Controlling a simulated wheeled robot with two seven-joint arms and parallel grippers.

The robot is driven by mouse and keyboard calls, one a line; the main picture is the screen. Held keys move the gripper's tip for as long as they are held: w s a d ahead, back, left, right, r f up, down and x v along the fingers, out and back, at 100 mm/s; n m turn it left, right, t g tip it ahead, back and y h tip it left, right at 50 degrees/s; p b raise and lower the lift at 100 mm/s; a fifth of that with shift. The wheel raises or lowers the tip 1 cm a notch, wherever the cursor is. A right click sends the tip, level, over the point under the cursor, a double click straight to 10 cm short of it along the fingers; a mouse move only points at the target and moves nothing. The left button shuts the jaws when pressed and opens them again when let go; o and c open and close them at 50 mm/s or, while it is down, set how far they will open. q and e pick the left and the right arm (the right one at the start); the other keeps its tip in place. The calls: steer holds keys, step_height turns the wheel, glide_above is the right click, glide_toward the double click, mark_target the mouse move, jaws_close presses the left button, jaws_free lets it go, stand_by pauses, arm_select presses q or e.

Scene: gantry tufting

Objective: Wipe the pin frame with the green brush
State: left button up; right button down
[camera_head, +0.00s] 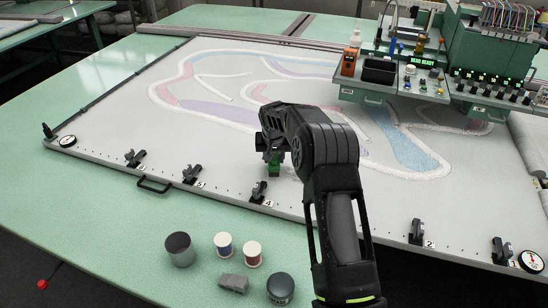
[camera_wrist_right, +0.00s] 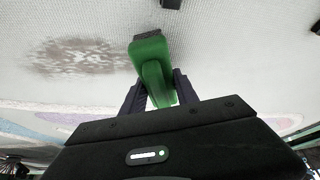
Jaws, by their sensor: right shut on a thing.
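The pin frame (camera_head: 110,105) is a wide, flat frame with pale cloth and a thin rim, lying on the green table. My right gripper (camera_head: 273,155) is above the cloth near the front rim, shut on the green brush (camera_head: 274,169). In the right wrist view the green brush (camera_wrist_right: 153,60) sits between the two fingers, its dark bristle end pointing away from my gripper. I cannot tell whether the bristles touch the cloth. A brownish-grey speckled patch (camera_wrist_right: 80,58) lies on the cloth beside the brush. My left gripper is out of view.
Numbered black clamps (camera_head: 191,174) line the front rim. A grey jar (camera_head: 179,249), two thread spools (camera_head: 223,244), a grey block (camera_head: 233,283) and a dark round pot (camera_head: 280,288) stand on the table in front. The green tufting machine (camera_head: 490,60) overhangs the back right.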

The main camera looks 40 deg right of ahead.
steer(key=shift+f+b, duration=0.75)
steer(key=shift+f, duration=0.2)
steer(key=shift+s+d, duration=0.1)
steer(key=shift+s+d+r+b, duration=0.1)
steer(key=shift+s+d+b, duration=0.2)
steer(key=shift+s+d, duration=0.35)
steer(key=shift+s+d+r+b, duration=0.1)
steer(key=shift+s+d+b, duration=0.2)
steer(key=shift+s, duration=0.5)
steer(key=shift+s+d+f+b, duration=0.1)
steer(key=shift+s+d+b, duration=0.25)
steer(key=shift+s+d, duration=0.3)
steer(key=shift+s+d+f+b, duration=0.1)
steer(key=shift+s+d+b, duration=0.3)
steer(key=shift+s, duration=0.45)
steer(key=shift+s+d+f, duration=0.1)
steer(key=shift+f, duration=0.05)
